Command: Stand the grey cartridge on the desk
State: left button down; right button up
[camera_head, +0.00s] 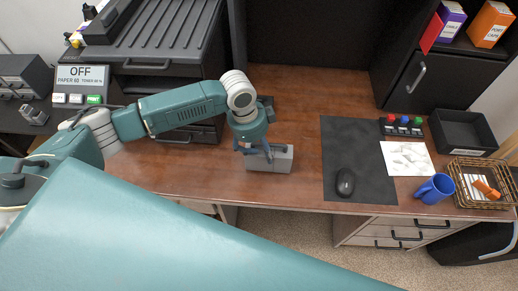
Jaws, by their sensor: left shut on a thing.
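The grey cartridge (283,161) is a plain box at the front middle of the wooden desk (295,108). My left gripper (268,154) is above it, with its fingers pointing down and shut on the cartridge. The cartridge appears to be at the desk surface, close to the front edge. I cannot tell whether it touches the wood. Part of its top and left side is hidden by the fingers. My right gripper is not in view.
A dark mat (355,140) with a black mouse (345,182) lies right of the cartridge. A blue mug (435,189), wicker basket (480,183) and black tray (462,131) stand farther right. A printer (165,45) is at the back left. Bare desk lies between cartridge and mat.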

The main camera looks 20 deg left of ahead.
pick_arm(q)
jog(key=shift+f, duration=0.4)
dwell(0.4)
jog(key=c, duration=0.5)
grip_release()
jog(key=shift+o, duration=0.3)
jog(key=shift+f, duration=0.1)
notch_tip(320, 180, up, 9)
jog(key=p, duration=0.9)
